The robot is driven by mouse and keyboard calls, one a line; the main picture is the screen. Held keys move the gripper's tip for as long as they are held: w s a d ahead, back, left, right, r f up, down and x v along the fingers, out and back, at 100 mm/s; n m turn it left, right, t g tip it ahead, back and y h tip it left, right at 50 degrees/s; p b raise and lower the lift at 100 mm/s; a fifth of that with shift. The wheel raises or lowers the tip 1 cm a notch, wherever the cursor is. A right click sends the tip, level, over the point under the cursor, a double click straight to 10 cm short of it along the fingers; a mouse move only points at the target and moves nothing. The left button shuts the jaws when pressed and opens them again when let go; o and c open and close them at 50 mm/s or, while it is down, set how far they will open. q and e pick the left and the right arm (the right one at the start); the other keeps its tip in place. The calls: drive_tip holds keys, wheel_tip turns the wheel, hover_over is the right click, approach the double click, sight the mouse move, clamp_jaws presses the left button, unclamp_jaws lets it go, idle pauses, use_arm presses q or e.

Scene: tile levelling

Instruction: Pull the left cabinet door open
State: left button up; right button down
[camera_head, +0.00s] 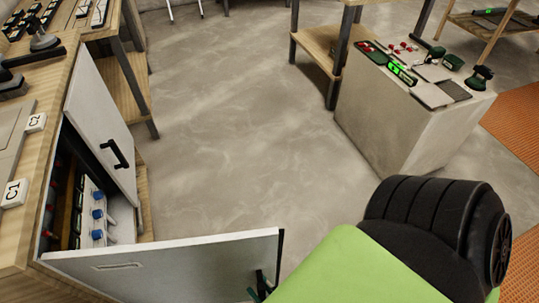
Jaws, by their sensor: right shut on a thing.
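The cabinet at the left has two white doors. The near one, the left door (170,272), stands wide open, swung out across the bottom of the view. The far door (95,105) looks closed and has a black bar handle (115,155). My right gripper (260,286) is shut at the left door's outer face, near its free edge. It seems to hold that door's handle, which is mostly hidden by the gripper and my green arm. My left gripper is out of view.
Inside the cabinet are white units with blue knobs (97,214). A grey block (390,125) with tools stands at the right. The floor (230,140) between is clear.

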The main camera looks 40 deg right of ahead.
drive_tip(key=shift+s, duration=0.4)
drive_tip(key=c, duration=0.9)
unclamp_jaws()
drive_tip(key=shift+c, duration=0.2)
drive_tip(key=shift+a, duration=0.1)
drive_tip(key=s, duration=1.2)
drive_tip(key=shift+a, duration=0.4)
